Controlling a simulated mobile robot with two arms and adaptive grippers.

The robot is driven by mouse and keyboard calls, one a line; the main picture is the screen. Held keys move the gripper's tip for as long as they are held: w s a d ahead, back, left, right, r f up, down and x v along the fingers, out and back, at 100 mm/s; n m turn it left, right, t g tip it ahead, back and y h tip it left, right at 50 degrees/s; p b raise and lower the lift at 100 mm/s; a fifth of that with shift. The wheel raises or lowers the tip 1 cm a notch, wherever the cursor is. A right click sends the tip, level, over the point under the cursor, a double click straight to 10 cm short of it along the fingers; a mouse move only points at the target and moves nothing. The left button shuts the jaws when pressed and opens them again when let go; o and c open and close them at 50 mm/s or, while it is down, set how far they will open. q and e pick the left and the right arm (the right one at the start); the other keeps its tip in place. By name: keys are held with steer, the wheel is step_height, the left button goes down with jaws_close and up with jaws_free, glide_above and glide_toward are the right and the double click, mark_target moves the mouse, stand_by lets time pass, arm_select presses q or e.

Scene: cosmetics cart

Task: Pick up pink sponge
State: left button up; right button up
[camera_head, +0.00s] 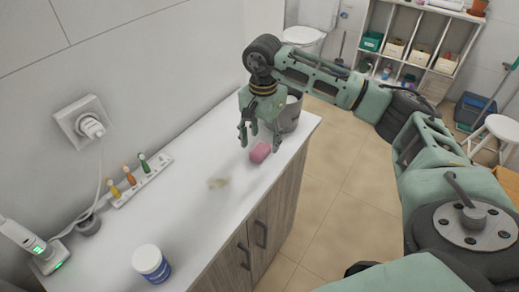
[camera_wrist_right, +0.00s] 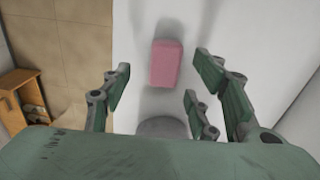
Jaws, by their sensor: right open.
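The pink sponge (camera_head: 260,152) lies on the white cabinet top (camera_head: 203,182), near its front edge towards the far end. In the right wrist view the sponge (camera_wrist_right: 166,64) is a pink rounded block on the white surface, beyond the fingertips and between the left finger and the right fingers. My right gripper (camera_head: 259,137) is open and empty, pointing down above and close beside the sponge. Its spread fingers also show in the wrist view (camera_wrist_right: 160,82). I see no contact with the sponge. My left gripper is not in view.
A grey bucket-like container (camera_head: 289,113) stands right behind my right gripper. A white jar with a blue label (camera_head: 151,263) stands at the near end.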

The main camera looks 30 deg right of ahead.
mark_target(260, 148)
steer(key=f, duration=0.1)
steer(key=f+p, duration=0.1)
steer(key=shift+w+a+f, duration=0.2)
steer(key=shift+f, duration=0.85)
steer(key=shift+c, duration=0.6)
steer(key=c, duration=0.8)
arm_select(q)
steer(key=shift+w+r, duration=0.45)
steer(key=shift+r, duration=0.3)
arm_select(e)
steer(key=shift+w, duration=0.1)
steer(key=shift+r, duration=0.15)
